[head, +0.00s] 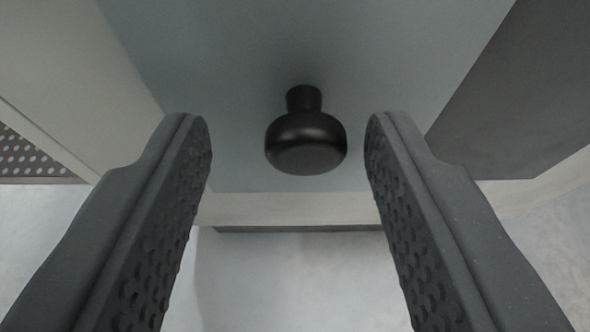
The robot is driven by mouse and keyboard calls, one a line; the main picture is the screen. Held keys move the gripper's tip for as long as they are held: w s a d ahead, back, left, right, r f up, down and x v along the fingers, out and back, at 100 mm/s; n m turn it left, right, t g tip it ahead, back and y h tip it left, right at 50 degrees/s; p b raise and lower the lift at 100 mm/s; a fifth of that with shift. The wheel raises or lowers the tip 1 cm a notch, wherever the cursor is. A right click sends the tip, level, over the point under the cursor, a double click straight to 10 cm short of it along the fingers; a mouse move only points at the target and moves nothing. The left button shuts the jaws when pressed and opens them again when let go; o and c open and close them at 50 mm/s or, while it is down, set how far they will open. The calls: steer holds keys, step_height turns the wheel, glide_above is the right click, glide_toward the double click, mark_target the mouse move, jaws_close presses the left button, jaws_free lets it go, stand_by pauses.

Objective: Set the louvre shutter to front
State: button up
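A dark round knob (306,142) on a short neck stands out from a blue-grey panel (390,60) in the middle of the head view. I cannot tell for certain whether this panel is the louvre shutter; no slats show. My gripper (287,140) is open, with one dark ridged finger on each side of the knob. There is a visible gap between the knob and both fingers, wider on the left. Nothing is held.
A pale wall or frame (70,70) runs along the left, with a perforated panel (25,157) at the far left. A dark grey surface (520,95) flanks the right. A pale ledge (290,209) runs below the panel, with a light grey surface (290,285) beneath.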

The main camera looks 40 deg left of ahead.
steer(key=p+v, duration=0.4)
steer(key=v, duration=0.9)
steer(key=shift+s+d, duration=0.25)
steer(key=shift+s, duration=0.05)
steer(key=shift+r, duration=0.1)
